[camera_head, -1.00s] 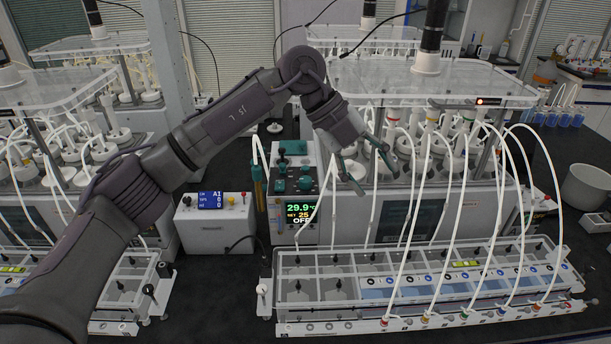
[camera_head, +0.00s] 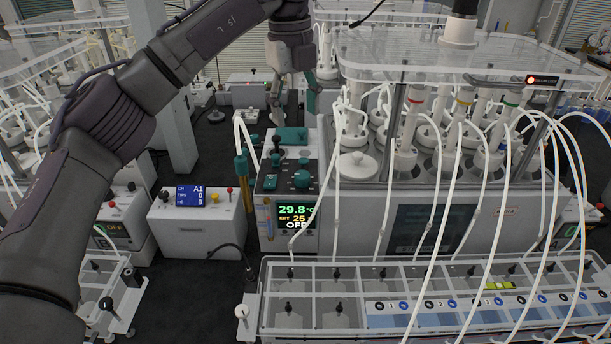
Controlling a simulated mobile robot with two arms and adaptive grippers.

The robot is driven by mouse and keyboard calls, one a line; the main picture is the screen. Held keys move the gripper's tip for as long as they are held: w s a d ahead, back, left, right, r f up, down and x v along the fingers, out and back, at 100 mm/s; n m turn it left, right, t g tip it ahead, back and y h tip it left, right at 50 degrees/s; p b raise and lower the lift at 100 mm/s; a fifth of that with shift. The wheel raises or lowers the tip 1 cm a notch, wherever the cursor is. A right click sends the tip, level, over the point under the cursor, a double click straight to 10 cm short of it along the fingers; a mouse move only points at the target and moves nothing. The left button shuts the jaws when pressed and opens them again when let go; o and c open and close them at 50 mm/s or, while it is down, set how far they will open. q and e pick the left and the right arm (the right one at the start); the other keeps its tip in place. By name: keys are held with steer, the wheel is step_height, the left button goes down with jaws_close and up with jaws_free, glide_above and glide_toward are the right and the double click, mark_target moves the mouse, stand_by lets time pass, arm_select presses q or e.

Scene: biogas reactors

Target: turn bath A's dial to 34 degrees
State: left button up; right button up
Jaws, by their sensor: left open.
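The bath's control unit has a display (camera_head: 297,216) that reads 29.8 °C, SET 25 and OFF. Above it, a teal dial (camera_head: 302,179) sits on the dark panel, with a smaller teal knob (camera_head: 270,182) to its left. I cannot read a bath letter on the unit. My left gripper (camera_head: 293,118) is open and empty, fingers pointing down, above and behind the unit's top in the picture. It appears apart from the dial. My right gripper is not in view.
A white box (camera_head: 197,217) with a blue "A1" screen stands left of the unit. A clear-lidded reactor bath (camera_head: 440,50) with white tubes stands to the right. A compartmented rack (camera_head: 262,300) lies in front. Dark bench shows between the box and the rack.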

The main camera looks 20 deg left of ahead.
arm_select(q)
step_height(320, 180, down, 3)
steer(key=w, duration=0.2)
glide_above(302, 174)
steer(key=f, duration=0.4)
steer(key=shift+s+a+f, duration=0.1)
steer(key=shift+s+f, duration=0.15)
steer(key=shift+s, duration=0.15)
steer(key=f, duration=0.2)
steer(key=f+p, duration=0.1)
steer(key=f, duration=0.1)
steer(key=f+p, duration=0.1)
steer(key=f, duration=0.2)
steer(key=shift+w, duration=0.35)
steer(key=shift+f, duration=0.4)
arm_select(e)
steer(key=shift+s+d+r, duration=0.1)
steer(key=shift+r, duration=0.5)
arm_select(q)
steer(key=c, duration=1.2)
steer(key=shift+o, duration=0.2)
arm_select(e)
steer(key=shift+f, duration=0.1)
